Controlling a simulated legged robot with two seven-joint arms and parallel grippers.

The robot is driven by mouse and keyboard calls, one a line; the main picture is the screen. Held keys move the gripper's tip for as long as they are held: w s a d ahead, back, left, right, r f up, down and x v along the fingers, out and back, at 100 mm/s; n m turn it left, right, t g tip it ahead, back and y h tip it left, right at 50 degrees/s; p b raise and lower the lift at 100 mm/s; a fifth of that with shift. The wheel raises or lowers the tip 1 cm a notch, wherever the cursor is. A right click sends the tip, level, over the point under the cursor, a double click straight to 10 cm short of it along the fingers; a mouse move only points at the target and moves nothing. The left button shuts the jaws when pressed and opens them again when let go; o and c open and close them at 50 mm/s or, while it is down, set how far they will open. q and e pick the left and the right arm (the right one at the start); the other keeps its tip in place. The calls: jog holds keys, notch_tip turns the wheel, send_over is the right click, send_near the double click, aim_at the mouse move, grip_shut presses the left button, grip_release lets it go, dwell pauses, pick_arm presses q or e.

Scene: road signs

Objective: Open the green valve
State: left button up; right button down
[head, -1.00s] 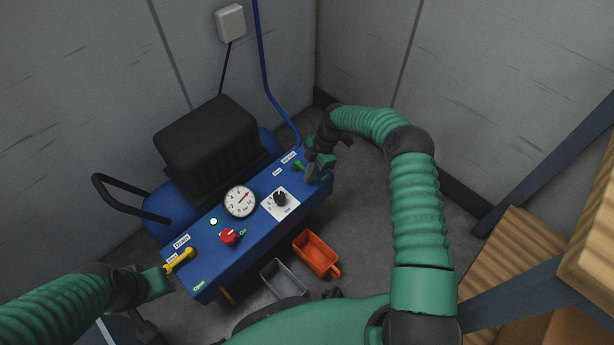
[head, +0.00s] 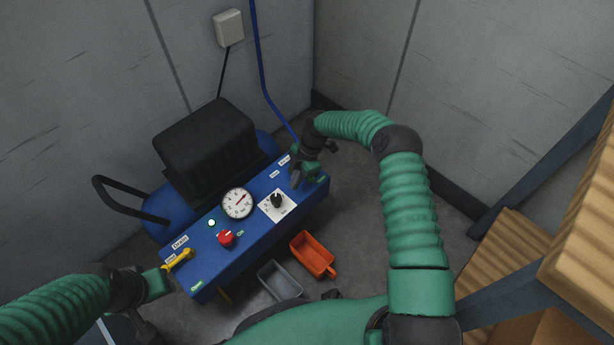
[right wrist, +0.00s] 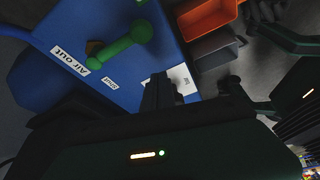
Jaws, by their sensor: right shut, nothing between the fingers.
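The green valve handle (right wrist: 120,48) shows in the right wrist view, on the blue panel beside the "Air out" label (right wrist: 70,62). In the head view my right gripper hides most or all of it. My right gripper (head: 298,178) is shut and empty over the right end of the panel. In the right wrist view its dark fingers (right wrist: 160,92) are apart from the green handle, lower and to the right of it. My left gripper (head: 164,282) is at the panel's left end, close to the yellow valve (head: 179,259); its finger opening is unclear.
The blue compressor panel (head: 208,268) carries a gauge (head: 237,203), a red knob (head: 226,238) and a black dial (head: 277,201). An orange bin (head: 313,254) and a grey bin (head: 280,280) are in front. Walls stand behind; a wooden shelf (head: 520,245) is at right.

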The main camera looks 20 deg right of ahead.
jog(key=p+v, duration=0.3)
jog(key=v, duration=0.6)
jog(key=shift+w+d+r, duration=0.2)
jog(key=shift+r, duration=0.1)
jog(key=shift+d, duration=0.1)
